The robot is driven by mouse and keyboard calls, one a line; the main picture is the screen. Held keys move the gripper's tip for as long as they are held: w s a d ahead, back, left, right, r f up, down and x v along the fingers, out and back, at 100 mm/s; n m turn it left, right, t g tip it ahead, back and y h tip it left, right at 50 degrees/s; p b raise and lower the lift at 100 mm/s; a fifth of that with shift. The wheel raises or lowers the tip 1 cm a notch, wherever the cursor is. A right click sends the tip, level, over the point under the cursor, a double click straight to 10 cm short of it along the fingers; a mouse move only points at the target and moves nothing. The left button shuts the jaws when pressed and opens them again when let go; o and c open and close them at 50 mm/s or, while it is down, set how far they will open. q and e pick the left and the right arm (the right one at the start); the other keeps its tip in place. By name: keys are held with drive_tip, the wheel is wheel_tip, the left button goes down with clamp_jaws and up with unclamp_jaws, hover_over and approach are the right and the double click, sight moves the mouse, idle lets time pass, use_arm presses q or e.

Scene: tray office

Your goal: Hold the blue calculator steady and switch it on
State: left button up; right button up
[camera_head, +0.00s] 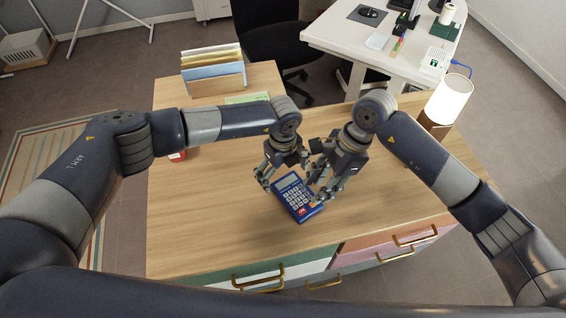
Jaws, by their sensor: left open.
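The blue calculator (297,206) lies on the wooden desk top near its front edge, turned at an angle. Its grey display is toward the back and a red key shows near its front end. My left gripper (270,178) is open at the calculator's back left corner, with a finger beside its left edge. My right gripper (321,195) is at the calculator's right side, its fingers low and partly covering that edge. Whether the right fingers touch it or are apart from each other is too small to tell.
A file rack (213,72) with folders stands at the back left of the desk (200,225). A lit lamp (447,100) stands at the back right. A small red object (178,156) is partly hidden by my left arm. The desk's front left is clear.

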use_arm(q)
drive_tip(key=shift+f, duration=0.75)
drive_tip(key=c, duration=1.2)
use_arm(e)
clamp_jaws()
